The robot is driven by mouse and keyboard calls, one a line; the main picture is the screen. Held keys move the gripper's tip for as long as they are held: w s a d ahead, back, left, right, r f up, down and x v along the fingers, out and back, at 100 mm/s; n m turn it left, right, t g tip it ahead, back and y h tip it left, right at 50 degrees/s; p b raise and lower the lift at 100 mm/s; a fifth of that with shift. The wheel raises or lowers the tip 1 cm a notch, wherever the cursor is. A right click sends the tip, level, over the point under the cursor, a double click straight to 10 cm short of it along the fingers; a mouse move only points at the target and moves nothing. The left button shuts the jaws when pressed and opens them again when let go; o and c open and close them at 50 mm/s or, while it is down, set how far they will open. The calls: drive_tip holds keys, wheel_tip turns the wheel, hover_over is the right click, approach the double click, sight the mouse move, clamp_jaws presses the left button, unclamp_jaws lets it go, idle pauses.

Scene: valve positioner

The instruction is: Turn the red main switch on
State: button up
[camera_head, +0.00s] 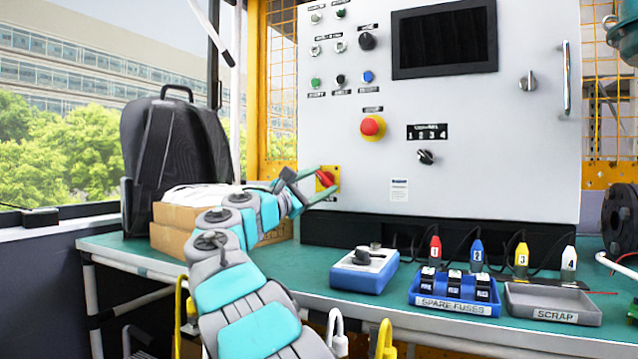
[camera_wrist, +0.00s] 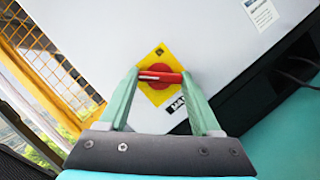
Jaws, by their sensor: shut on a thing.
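The red main switch (camera_head: 325,178) sits on a yellow plate (camera_head: 335,172) at the lower left of the grey cabinet. My gripper (camera_head: 323,184) reaches it from the left. In the wrist view the red handle (camera_wrist: 160,76) lies nearly level across the picture, between the two green fingertips. My gripper (camera_wrist: 160,78) is shut on the handle, with one finger at each end. In the head view the handle looks tilted. A black label (camera_wrist: 176,103) is beside the plate, and its text is too small to read.
A red emergency button (camera_head: 372,127), a dial (camera_head: 426,157) and a screen (camera_head: 445,38) are on the cabinet (camera_head: 480,120). A blue-based box (camera_head: 364,270), a spare fuses tray (camera_head: 455,305) and a scrap tray (camera_head: 553,304) stand on the green bench.

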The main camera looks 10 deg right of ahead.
drive_tip(key=shift+r+p, duration=0.15)
drive_tip(key=shift+p, duration=0.3)
drive_tip(key=shift+r+m+g+p, duration=0.2)
drive_tip(key=shift+m+g+p, duration=0.2)
drive_tip(key=shift+m+p, duration=0.5)
drive_tip(key=m+p, duration=0.1)
drive_tip(key=p, duration=0.2)
drive_tip(key=shift+r+g, duration=0.1)
drive_tip(key=shift+g, duration=0.3)
drive_tip(key=m+g+p, duration=0.1)
drive_tip(key=m+p, duration=0.2)
drive_tip(key=m, duration=0.2)
drive_tip(key=shift+a+y+p, duration=0.1)
drive_tip(key=shift+y+p, duration=0.2)
drive_tip(key=shift+y, duration=0.1)
drive_tip(key=m+y+p, duration=0.1)
drive_tip(key=m, duration=0.1)
drive_tip(key=m+g+y+p, duration=0.1)
drive_tip(key=m, duration=0.2)
drive_tip(key=shift+g, duration=0.3)
drive_tip(key=m+y, duration=0.2)
drive_tip(key=m, duration=0.2)
drive_tip(key=o, duration=1.4)
